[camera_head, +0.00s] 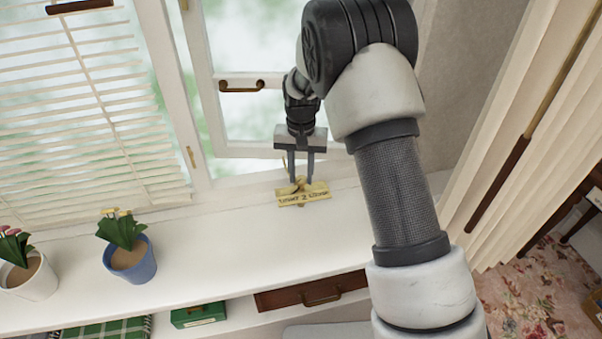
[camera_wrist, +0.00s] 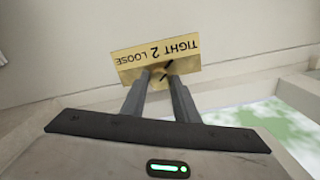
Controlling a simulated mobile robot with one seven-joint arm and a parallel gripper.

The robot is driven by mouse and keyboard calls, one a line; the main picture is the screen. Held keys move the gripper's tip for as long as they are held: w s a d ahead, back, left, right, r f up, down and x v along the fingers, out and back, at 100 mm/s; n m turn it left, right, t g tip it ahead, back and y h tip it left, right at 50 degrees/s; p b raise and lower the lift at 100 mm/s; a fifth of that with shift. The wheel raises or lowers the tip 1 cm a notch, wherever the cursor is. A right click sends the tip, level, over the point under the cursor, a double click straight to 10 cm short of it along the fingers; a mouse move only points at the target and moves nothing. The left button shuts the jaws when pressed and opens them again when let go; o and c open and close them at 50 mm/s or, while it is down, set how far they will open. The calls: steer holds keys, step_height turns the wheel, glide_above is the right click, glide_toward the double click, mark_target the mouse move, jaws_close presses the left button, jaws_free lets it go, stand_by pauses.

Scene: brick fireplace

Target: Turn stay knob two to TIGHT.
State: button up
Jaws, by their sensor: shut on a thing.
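A small brass plate (camera_head: 304,197) sits on the white window sill, at the foot of the open window. In the wrist view the plate (camera_wrist: 128,66) shows upside down, marked TIGHT, 2 and LOOSE. My gripper (camera_head: 300,179) points down at the plate, with its two fingers a little apart. It is shut on the small brass stay knob (camera_head: 299,187) just behind the plate's lettering. In the wrist view my gripper (camera_wrist: 160,75) covers most of the knob. Short dark marks show by the fingertips, but I cannot tell the knob's setting.
A blue pot (camera_head: 133,265) and a white pot (camera_head: 30,282) with plants stand on the sill at left. Blinds (camera_head: 80,110) hang left and a curtain (camera_head: 530,130) right. The sill between is clear.

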mark_target(301, 179)
steer(key=shift+m, duration=0.6)
steer(key=o, duration=1.1)
steer(key=shift+c, duration=0.2)
step_height(301, 179, up, 18)
steer(key=p, duration=0.1)
steer(key=shift+f, duration=0.25)
